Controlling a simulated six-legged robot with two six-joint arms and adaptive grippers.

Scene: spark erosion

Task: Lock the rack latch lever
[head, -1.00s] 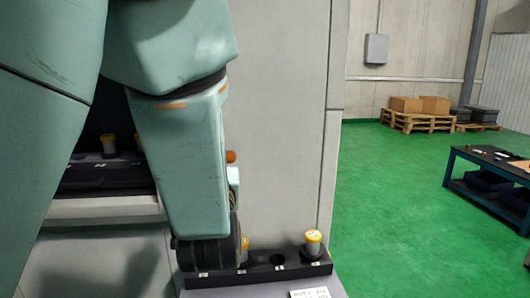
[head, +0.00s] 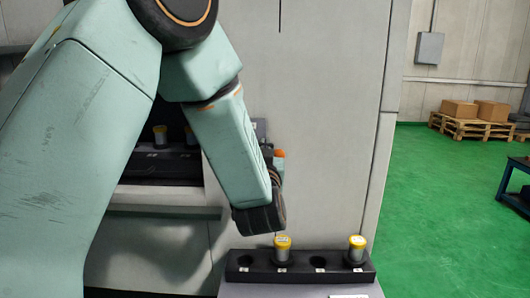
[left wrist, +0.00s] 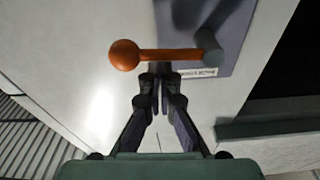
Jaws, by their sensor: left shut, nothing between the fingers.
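The latch lever (left wrist: 165,54) is an orange rod with a round ball knob on its left end in the left wrist view. Its right end joins a grey pivot (left wrist: 208,48) on a grey plate (left wrist: 230,25) with a small label. The rod lies almost level in that picture. In the head view only the orange knob (head: 279,153) shows clearly, beside my wrist; the rod is mostly hidden by my arm. My left gripper (left wrist: 160,74) is shut and empty, its tips at the rod's lower edge near mid-length. I cannot tell whether they touch. My right gripper is not in view.
A black rack (head: 300,268) with yellow-capped holders (head: 357,245) stands below my left wrist. Another dark rack (head: 160,165) sits in the machine's recess at left. A pale cabinet wall (head: 335,150) backs the lever. Green floor (head: 440,210) lies open at right.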

